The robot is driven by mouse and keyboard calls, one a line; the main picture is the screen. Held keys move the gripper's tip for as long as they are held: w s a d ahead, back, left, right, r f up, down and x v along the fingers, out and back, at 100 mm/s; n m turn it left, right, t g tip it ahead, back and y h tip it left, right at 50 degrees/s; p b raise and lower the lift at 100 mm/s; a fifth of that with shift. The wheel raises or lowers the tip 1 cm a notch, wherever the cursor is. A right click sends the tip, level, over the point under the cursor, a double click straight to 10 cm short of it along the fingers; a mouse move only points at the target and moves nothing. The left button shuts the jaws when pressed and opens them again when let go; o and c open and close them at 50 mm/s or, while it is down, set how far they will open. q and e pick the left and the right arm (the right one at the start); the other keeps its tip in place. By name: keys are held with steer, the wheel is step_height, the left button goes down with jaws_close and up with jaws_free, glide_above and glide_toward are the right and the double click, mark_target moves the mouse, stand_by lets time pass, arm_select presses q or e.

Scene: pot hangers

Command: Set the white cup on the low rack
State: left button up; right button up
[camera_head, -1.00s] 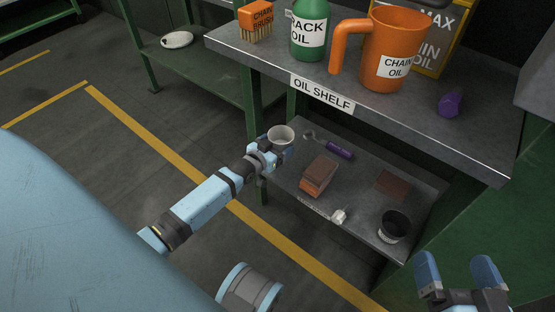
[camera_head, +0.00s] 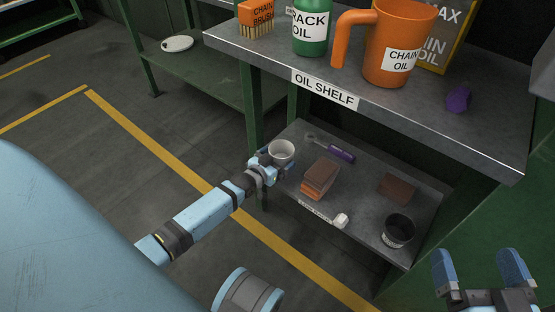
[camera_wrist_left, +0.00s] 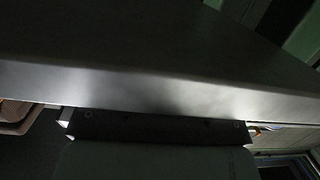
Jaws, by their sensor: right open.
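The white cup (camera_head: 281,152) is upright between the fingers of my left gripper (camera_head: 279,166), over the left end of the low rack (camera_head: 292,188). I cannot tell whether its base touches the rack, as the gripper hides its lower part. The low rack is a grey metal shelf below the upper oil shelf. My right gripper (camera_head: 483,270) is open and empty at the lower right of the head view. The left wrist view is dark and filled by a metal edge; the cup cannot be made out there.
The rack holds a purple-handled tool (camera_head: 341,154), a brown and orange block (camera_head: 320,178), a brown block (camera_head: 396,189), a small white item (camera_head: 342,220) and a dark can (camera_head: 398,231). The oil shelf (camera_head: 440,128) overhangs, bearing an orange jug (camera_head: 398,45).

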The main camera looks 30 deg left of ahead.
arm_select(q)
steer(key=shift+s+r, duration=0.15)
steer(key=shift+r, duration=0.05)
steer(key=d+p+v, duration=0.1)
steer(key=p+v, duration=0.4)
steer(key=v, duration=0.6)
steer(key=shift+s+a, duration=0.35)
steer(key=shift+a, duration=0.2)
arm_select(e)
steer(key=s+m, duration=0.1)
steer(key=a+r+m, duration=0.1)
steer(key=shift+s+r+m+h, duration=0.3)
steer(key=shift+s, duration=0.1)
